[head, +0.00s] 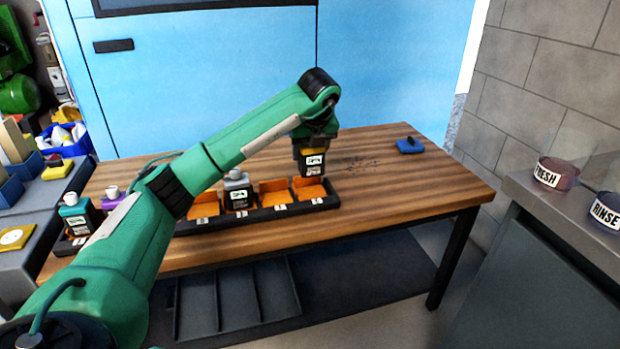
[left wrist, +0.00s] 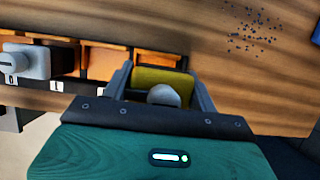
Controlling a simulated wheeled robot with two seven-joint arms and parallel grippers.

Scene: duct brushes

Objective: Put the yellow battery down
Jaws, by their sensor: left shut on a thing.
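My left gripper (head: 314,146) is shut on the yellow battery (head: 313,161), which has a yellow top and a dark body with a white label. The battery hangs upright just above or at the right-end slot of the black charger tray (head: 250,215); I cannot tell if its base touches the slot. That slot (head: 310,190) has an orange back. In the left wrist view the battery's yellow top (left wrist: 160,82) shows between the two fingers, with the orange slots beside it. My right gripper is not in view.
A grey-topped battery (head: 237,192) stands in the tray, with empty orange slots (head: 273,188) on either side. A teal battery (head: 75,214) and a purple one stand at the left. A blue brush or block (head: 410,146) lies at the table's back right. Dark specks mark the tabletop (head: 358,164).

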